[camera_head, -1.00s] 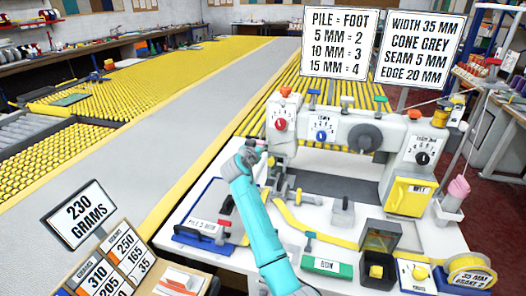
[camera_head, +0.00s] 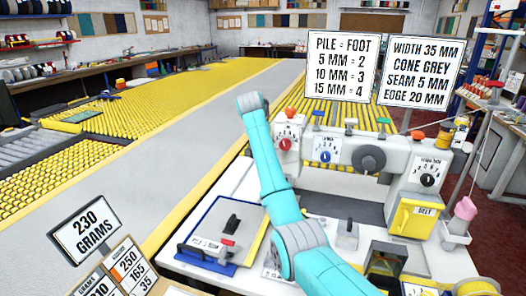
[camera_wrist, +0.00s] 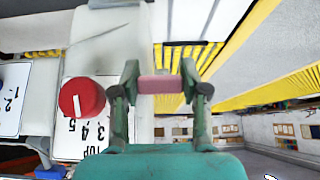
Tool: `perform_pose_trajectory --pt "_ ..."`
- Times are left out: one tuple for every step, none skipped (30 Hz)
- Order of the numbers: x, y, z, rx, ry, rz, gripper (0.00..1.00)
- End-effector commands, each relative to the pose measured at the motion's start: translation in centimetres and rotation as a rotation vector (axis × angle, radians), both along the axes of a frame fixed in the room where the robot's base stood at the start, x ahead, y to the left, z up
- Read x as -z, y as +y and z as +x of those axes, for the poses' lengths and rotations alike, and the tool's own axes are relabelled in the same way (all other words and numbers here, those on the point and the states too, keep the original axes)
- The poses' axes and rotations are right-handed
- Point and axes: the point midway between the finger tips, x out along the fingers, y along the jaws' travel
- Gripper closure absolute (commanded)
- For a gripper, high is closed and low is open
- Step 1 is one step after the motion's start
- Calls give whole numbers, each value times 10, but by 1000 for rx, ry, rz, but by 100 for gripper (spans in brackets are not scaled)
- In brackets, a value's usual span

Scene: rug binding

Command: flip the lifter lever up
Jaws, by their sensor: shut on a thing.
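In the wrist view my gripper (camera_wrist: 160,86) has both fingers closed on a pink bar (camera_wrist: 160,84), which looks like the grip of the lifter lever. The rest of the lever is hidden, and I cannot tell its angle. The white sewing machine (camera_head: 385,143) stands on the table, with a red dial (camera_head: 285,144) on its left head; this dial also shows in the wrist view (camera_wrist: 82,97), left of my fingers. In the head view my teal arm reaches up to the left of this head, and its end hides the fingers and the lever.
A blue-edged board (camera_head: 218,228) with a black-handled piece lies on the white table left of my arm. A grey block (camera_head: 347,235) and a dark open box (camera_head: 384,262) are right of it. Signs (camera_head: 341,66) stand behind the machine. A long grey walkway (camera_head: 200,118) runs left.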

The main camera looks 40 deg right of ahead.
Motion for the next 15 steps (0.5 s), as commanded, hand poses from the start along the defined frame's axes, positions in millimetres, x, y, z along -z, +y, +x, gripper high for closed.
perform_pose_trajectory --pt "-3 -1 1 1 9 12 100" --pt "-4 -2 1 2 14 20 100" --pt "-5 -2 1 1 21 28 100" --pt "-5 -2 2 1 25 33 100" --pt "-6 -2 2 0 28 39 100" --pt "-6 -3 2 0 33 44 100" --pt "-6 -3 2 0 36 48 100" --pt "-7 -3 2 0 38 50 100" --pt "-7 -3 3 1 40 54 100" --pt "-7 -3 3 1 41 56 100" --pt "-7 -3 3 1 42 57 100" --pt "-7 -3 3 1 43 58 100" --pt "-7 -3 3 1 43 59 100" --pt "-7 -3 3 0 44 58 100" --pt "-7 -3 3 0 44 58 100"
